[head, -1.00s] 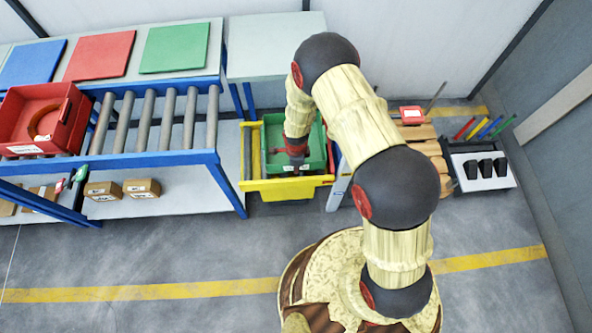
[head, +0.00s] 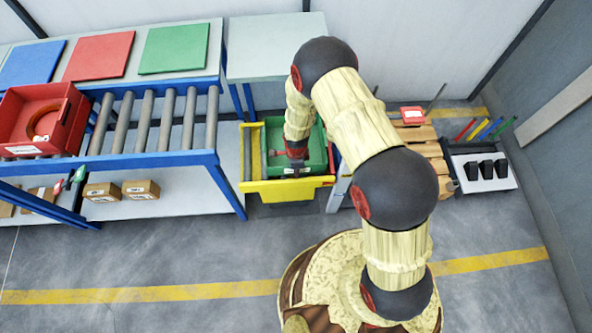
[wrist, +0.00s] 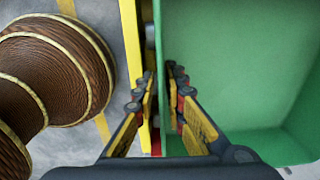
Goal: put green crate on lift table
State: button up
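The green crate (head: 317,143) sits within a yellow-edged stand (head: 290,189), which looks like the lift table, at the middle of the head view. My gripper (head: 293,165) is down at the crate, partly hidden by my arm. In the wrist view, the fingers (wrist: 162,88) stand close together on either side of the wall of the green crate (wrist: 235,70). The part of the crate in view looks empty.
A roller conveyor (head: 145,120) on a blue frame stands at left with a red crate (head: 15,118) holding a ring. Coloured panels lie behind it, and a pale table (head: 270,45) stands behind the crate. Cartons lie below. A rack (head: 480,170) is at right.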

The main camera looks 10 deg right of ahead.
notch_tip(320, 180, up, 12)
jog(key=p, duration=0.4)
jog(key=d+r+n+t, duration=0.1)
jog(key=d+r+n, duration=0.25)
jog(key=r, duration=1.05)
jog(key=d+r+n+t, duration=0.15)
jog(key=r+n, duration=0.25)
jog(key=r, duration=1.1)
jog(key=s+d+r+n+t, duration=0.1)
jog(key=s+d+r+n, duration=0.3)
jog(key=s+r, duration=0.5)
jog(key=s+d+r+n+t, duration=0.2)
jog(key=s+d+r+n, duration=0.1)
jog(key=s+r+n, duration=0.4)
jog(key=s+r, duration=0.3)
jog(key=s, duration=0.1)
jog(key=shift+d+r, duration=0.2)
jog(key=shift+d, duration=0.15)
